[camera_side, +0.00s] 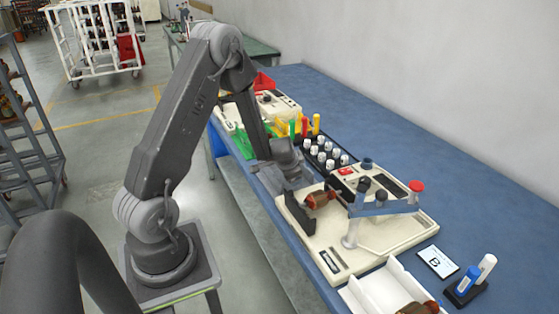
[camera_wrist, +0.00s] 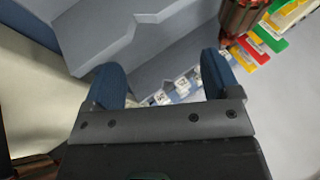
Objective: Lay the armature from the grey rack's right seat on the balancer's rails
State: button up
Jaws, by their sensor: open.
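My gripper (camera_side: 290,172) is low over the bench, left of a cream machine (camera_side: 375,240) that looks like the balancer. In the wrist view its two blue fingers (camera_wrist: 163,82) are apart, with no armature between them. A copper-wound armature (camera_side: 320,198) lies near the machine's left end, beside a dark upright block (camera_side: 297,214). In the wrist view a grey plate with an angular notch (camera_wrist: 145,42) lies beyond the fingers. An armature (camera_wrist: 238,18) is at the top right, partly cut off. I cannot tell which grey part is the rack.
A white tray (camera_side: 372,292) with another armature (camera_side: 416,308) stands at the front. Several white-capped bottles (camera_side: 325,152) and coloured tools (camera_side: 304,126) stand behind the gripper.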

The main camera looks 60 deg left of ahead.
jog(key=w+v, duration=0.1)
jog(key=v, duration=1.1)
jog(key=d+r+t+h, duration=0.4)
jog(key=d+r+h, duration=0.1)
jog(key=d+r, duration=0.7)
jog(key=s+d+r+g+h, duration=0.1)
jog(key=s+d+r+g, duration=0.1)
jog(key=s+d, duration=0.8)
jog(key=shift+s+r+g, duration=0.3)
jog(key=shift+s+r, duration=0.6)
jog(key=shift+s, duration=0.85)
jog(key=shift+d, duration=0.1)
jog(key=s, duration=0.2)
jog(key=s+n, duration=0.1)
jog(key=shift+a+g+y, duration=0.3)
jog(key=shift+a, duration=0.1)
